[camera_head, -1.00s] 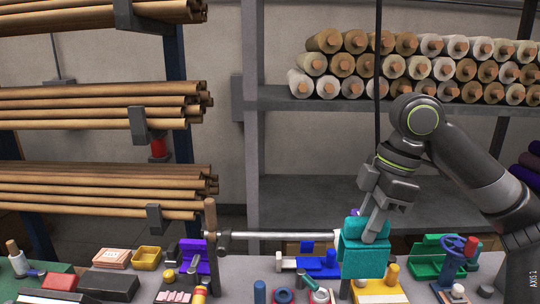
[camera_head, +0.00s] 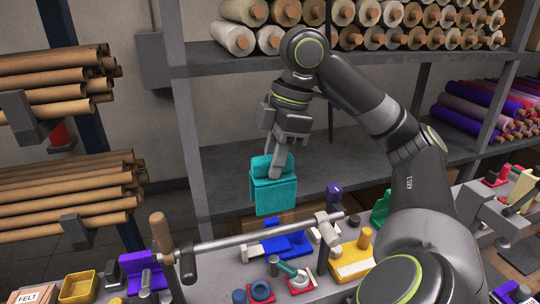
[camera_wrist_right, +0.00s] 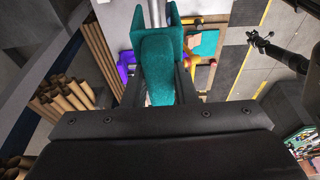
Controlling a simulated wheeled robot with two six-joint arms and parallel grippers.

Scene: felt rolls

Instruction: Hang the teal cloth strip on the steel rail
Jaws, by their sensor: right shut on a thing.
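The teal cloth strip (camera_head: 273,194) hangs folded from my right gripper (camera_head: 282,168), which is shut on its top. Its lower edge shows just above the steel rail (camera_head: 250,239) in the head view; I cannot tell its depth from the rail. In the right wrist view the strip (camera_wrist_right: 157,75) fills the space between the fingers, and part of the rail (camera_wrist_right: 158,12) shows past it. A dark gripper-like end, seemingly my left gripper (camera_wrist_right: 256,40), shows small at the upper right of the wrist view; its jaws are unclear.
A wooden post (camera_head: 161,236) stands by the rail's left end. The bench below holds a blue block (camera_head: 285,244), a yellow tray (camera_head: 78,287) and a purple holder (camera_head: 140,268). A shelf (camera_head: 230,160) with an upright stands behind. Brown tube racks (camera_head: 70,195) are at left.

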